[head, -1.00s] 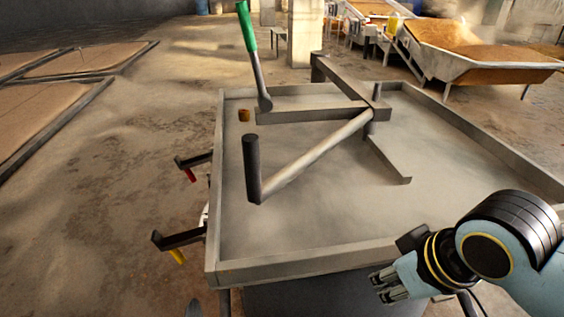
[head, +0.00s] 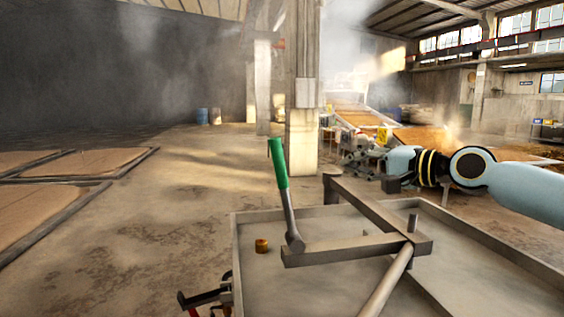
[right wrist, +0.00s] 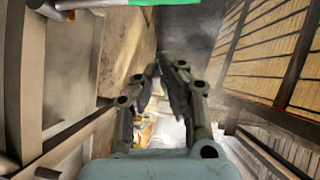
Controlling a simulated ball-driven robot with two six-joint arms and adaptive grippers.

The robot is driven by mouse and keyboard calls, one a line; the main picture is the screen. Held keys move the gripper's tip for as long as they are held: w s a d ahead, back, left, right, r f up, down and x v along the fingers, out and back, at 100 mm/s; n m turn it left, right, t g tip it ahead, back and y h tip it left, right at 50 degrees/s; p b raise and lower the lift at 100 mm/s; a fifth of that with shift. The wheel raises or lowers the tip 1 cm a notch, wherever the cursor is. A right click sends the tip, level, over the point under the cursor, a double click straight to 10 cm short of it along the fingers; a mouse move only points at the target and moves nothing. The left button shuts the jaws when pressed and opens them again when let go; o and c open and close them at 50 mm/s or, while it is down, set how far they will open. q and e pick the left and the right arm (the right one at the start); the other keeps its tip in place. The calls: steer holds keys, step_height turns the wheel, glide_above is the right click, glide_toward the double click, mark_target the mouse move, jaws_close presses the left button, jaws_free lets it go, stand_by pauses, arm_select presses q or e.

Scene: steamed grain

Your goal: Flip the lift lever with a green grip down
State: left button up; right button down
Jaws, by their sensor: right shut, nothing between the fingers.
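The lift lever stands up from the metal tray-like top, leaning a little to the left, with its green grip (head: 278,163) at the upper end and its grey shaft (head: 290,217) running down to a pivot. My right gripper (head: 352,158) is raised to the right of the green grip, apart from it, shut and empty. In the right wrist view its two fingers (right wrist: 172,78) come together near the middle. The green grip also shows in the right wrist view (right wrist: 165,2), cut off by the top edge. My left gripper is not in view.
A grey crossbar frame (head: 345,248) lies beside the lever's base, with a round bar (head: 388,280) toward me. A small orange-brown cap (head: 262,246) sits left of the pivot. A pillar (head: 301,140) stands behind. Open floor (head: 170,210) lies to the left.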

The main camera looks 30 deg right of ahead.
arm_select(q)
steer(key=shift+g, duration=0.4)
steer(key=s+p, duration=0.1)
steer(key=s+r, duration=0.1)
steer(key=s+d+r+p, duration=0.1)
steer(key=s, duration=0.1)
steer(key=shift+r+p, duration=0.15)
steer(key=shift+p, duration=0.15)
arm_select(e)
steer(key=s+a+x, duration=0.1)
steer(key=a+x, duration=0.1)
steer(key=x, duration=1)
steer(key=shift+w+a, duration=0.4)
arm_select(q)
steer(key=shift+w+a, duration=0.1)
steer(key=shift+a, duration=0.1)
arm_select(e)
steer(key=shift+w, duration=0.1)
